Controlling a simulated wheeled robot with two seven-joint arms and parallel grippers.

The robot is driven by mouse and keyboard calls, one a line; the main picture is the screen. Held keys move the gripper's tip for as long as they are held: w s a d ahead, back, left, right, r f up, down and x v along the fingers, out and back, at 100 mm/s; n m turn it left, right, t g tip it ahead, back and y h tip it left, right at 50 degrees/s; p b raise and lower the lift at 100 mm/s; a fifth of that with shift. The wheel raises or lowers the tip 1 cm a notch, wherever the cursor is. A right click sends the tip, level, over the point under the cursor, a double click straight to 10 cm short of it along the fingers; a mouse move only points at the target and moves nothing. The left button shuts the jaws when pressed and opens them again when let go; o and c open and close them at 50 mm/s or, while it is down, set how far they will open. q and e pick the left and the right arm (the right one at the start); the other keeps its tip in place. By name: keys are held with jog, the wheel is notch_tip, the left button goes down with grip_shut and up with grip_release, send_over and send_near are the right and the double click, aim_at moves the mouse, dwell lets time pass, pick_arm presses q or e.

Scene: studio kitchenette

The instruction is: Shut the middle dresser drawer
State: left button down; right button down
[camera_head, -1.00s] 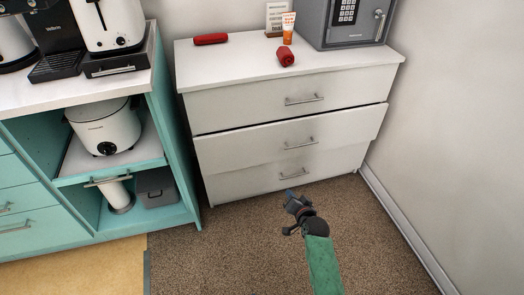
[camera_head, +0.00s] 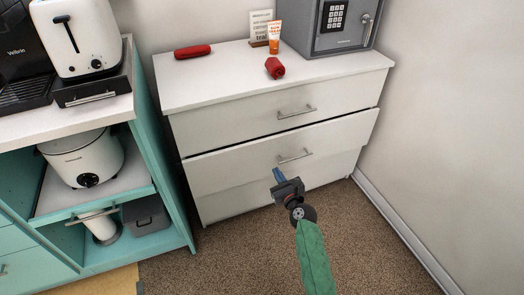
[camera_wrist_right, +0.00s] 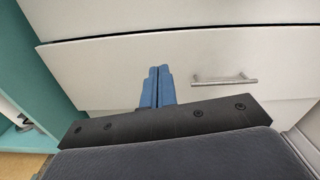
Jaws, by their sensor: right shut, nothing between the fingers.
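The white dresser (camera_head: 185,92) has three drawers. Its middle drawer (camera_head: 225,165) stands out a little past the drawer above, with a dark gap along its top edge. The middle drawer's bar handle (camera_head: 294,156) is at the centre of its front, and it also shows in the right wrist view (camera_wrist_right: 225,79). My right gripper (camera_head: 278,174) is shut and empty, with its blue fingertips in front of the drawer, left of and below the handle. In the right wrist view the fingers (camera_wrist_right: 158,86) point at the drawer front; whether they touch it I cannot tell. My left gripper is not in view.
On the dresser top are a grey safe (camera_head: 335,25), an orange and white tube (camera_head: 274,38), a small sign (camera_head: 259,28) and two red items. A teal cabinet (camera_head: 160,185) stands close on the left. A wall (camera_head: 450,110) is on the right. Carpet (camera_head: 220,262) in front is clear.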

aim_at(261, 143)
jog(key=shift+m, duration=0.9)
jog(key=b+x, duration=0.1)
jog(key=x, duration=1.2)
jog(key=shift+w+f, duration=0.15)
jog(key=shift+w, duration=0.05)
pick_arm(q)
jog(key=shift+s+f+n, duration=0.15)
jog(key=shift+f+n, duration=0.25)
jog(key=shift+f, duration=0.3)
pick_arm(e)
jog(key=shift+w+a, duration=0.1)
jog(key=shift+w, duration=0.2)
jog(key=shift+w+a, duration=0.15)
jog(key=shift+w, duration=0.3)
jog(key=shift+x, duration=1.05)
jog(key=shift+w+r, duration=0.1)
jog(key=shift+r, duration=0.3)
